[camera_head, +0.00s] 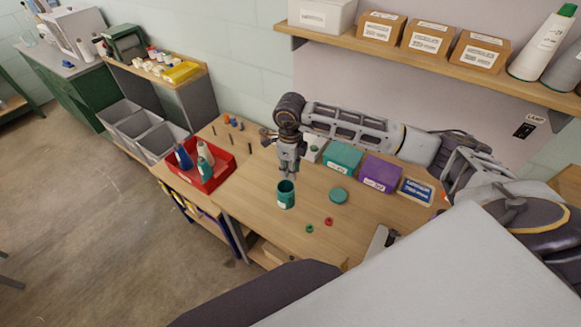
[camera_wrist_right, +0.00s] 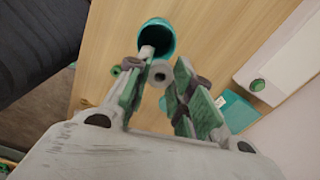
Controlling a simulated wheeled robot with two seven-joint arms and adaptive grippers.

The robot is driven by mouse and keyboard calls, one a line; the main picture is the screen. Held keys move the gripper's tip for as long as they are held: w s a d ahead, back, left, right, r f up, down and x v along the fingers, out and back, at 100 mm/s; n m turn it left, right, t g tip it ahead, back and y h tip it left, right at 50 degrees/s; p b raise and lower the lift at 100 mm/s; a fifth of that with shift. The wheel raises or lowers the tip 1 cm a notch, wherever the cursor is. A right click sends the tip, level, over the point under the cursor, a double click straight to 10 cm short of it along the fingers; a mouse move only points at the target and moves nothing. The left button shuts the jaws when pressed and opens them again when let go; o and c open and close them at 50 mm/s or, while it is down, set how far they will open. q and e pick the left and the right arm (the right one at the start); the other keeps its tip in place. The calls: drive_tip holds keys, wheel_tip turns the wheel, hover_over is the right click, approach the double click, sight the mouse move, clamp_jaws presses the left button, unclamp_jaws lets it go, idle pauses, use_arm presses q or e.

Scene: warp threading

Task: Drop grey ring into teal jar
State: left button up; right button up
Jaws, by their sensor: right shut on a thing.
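The teal jar (camera_head: 286,198) stands upright and open on the wooden table, and its dark mouth shows in the right wrist view (camera_wrist_right: 157,36). My right gripper (camera_head: 288,171) points down just above the jar's mouth. In the wrist view the right gripper (camera_wrist_right: 160,70) is shut on the grey ring (camera_wrist_right: 159,73), which shows between the fingertips close to the jar's rim. The ring is too small to make out in the head view. I cannot tell whether it is exactly over the opening. My left gripper is not in view.
A teal lid (camera_head: 338,195), a red ring (camera_head: 329,221) and a green ring (camera_head: 309,228) lie right of the jar. Teal (camera_head: 342,156) and purple (camera_head: 380,173) boxes stand behind. A red tray (camera_head: 222,173) with bottles is at left. The table between tray and jar is clear.

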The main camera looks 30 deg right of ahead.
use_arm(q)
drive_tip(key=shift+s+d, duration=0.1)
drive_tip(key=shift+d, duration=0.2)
use_arm(e)
drive_tip(key=shift+s+d, duration=0.1)
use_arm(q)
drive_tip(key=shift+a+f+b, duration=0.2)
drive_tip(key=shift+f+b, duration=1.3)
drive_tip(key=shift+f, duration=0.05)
use_arm(e)
drive_tip(key=shift+f, duration=2.95)
drive_tip(key=o, duration=0.7)
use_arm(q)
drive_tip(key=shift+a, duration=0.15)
use_arm(e)
drive_tip(key=shift+r, duration=0.1)
